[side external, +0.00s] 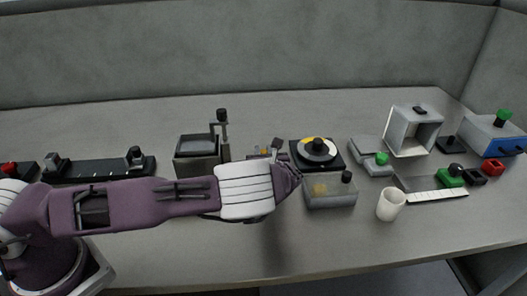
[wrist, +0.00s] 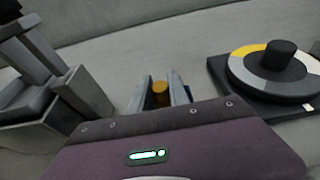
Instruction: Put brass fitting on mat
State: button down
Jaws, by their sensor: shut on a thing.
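The brass fitting (wrist: 160,93) shows as a small yellow-brown piece between the two grey fingers of my gripper (wrist: 160,90) in the wrist view. My gripper is shut on it. In the side view my gripper (side external: 266,151) is behind my wrist, between the grey press-like device and the black-based dial, and only a bit of yellow shows there. My wrist hides most of the fitting and the surface under it. I cannot tell for certain which thing is the mat.
The grey device with an upright post (side external: 197,154) stands left of my gripper. The dial on a black square base (side external: 299,164) is right of it, also in the wrist view (wrist: 222,78). A clear box (side external: 330,195) and white cup (side external: 390,204) stand in front.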

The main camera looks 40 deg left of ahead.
jog(key=shift+f, duration=0.1)
jog(key=c, duration=1.3)
grip_release()
jog(key=shift+o, duration=0.2)
